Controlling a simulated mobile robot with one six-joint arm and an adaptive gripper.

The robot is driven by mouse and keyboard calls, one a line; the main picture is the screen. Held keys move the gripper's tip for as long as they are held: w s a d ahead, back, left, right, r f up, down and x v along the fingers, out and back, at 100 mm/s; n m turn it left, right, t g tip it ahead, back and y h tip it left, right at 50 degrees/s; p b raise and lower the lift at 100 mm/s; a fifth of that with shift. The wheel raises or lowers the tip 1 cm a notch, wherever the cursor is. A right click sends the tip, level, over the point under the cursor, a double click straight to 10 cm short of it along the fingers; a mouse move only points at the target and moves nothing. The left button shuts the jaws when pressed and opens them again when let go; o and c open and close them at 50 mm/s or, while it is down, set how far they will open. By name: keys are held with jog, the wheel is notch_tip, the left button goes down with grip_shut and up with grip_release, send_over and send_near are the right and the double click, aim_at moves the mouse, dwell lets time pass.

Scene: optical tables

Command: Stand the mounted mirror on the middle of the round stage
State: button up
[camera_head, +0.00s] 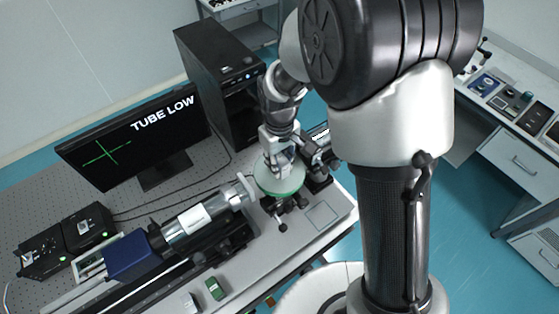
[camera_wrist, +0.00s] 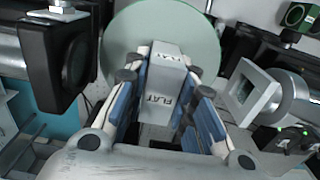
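The round stage (camera_head: 292,187) is a pale green disc on a dark base at the right end of the bench; it also shows in the wrist view (camera_wrist: 120,38). The mounted mirror (camera_wrist: 168,82) shows as a grey block marked FLAT, between the blue-padded fingers of my gripper (camera_wrist: 165,78). The gripper is shut on it, with a finger against each side. In the head view my gripper (camera_head: 279,160) is over the stage, with the block hardly distinguishable. I cannot tell whether the block's foot touches the stage. The fingers hide its lower sides.
A silver tube (camera_head: 195,220) with a square-faced end (camera_wrist: 250,92) stands close left of the stage in the head view. A black instrument (camera_head: 318,155) is close on the other side. A monitor (camera_head: 135,138) reads TUBE LOW. A bare plate (camera_head: 321,215) lies front right.

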aim_at(280, 158)
jog(key=o, duration=0.4)
jog(key=shift+r, duration=0.1)
notch_tip(280, 158, up, 11)
jog(key=shift+r+p, duration=0.1)
jog(key=shift+p, duration=0.3)
jog(key=s+d+r+m+t, duration=0.2)
jog(key=s+d+r+m, duration=0.1)
jog(key=s+d+r, duration=0.5)
jog(key=s+d+r+m+t, duration=0.1)
jog(key=s, duration=0.3)
jog(key=s+d+r+m, duration=0.1)
jog(key=s+d, duration=0.1)
jog(key=s, duration=0.1)
jog(key=s+d+r+m+t, duration=0.1)
jog(key=s, duration=0.3)
jog(key=shift+s+d+r+m+t, duration=0.25)
jog(key=shift+s+d+m+t, duration=0.05)
jog(key=shift+m, duration=0.1)
